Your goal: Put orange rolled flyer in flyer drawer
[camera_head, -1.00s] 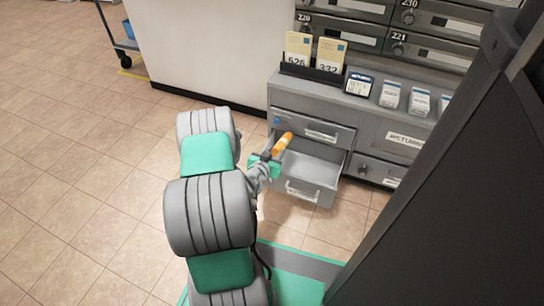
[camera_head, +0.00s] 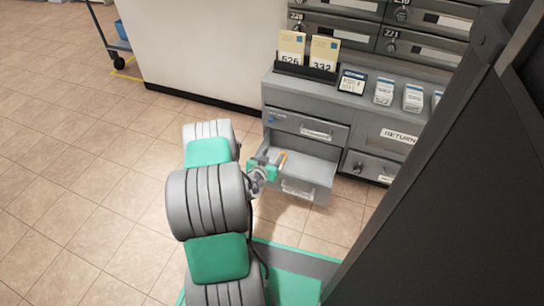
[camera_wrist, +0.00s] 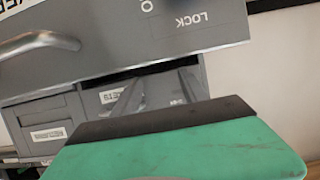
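My gripper (camera_head: 273,162) is over the left part of the open drawer (camera_head: 308,168) in the grey cabinet. In the wrist view, my gripper's green and black body fills the bottom, and no flyer is visible.
A closed drawer (camera_head: 306,126) with a handle sits directly above the open one. Card holders (camera_head: 308,55) and small boxes (camera_head: 384,92) stand on the cabinet top. A dark panel (camera_head: 440,180) blocks the right side.

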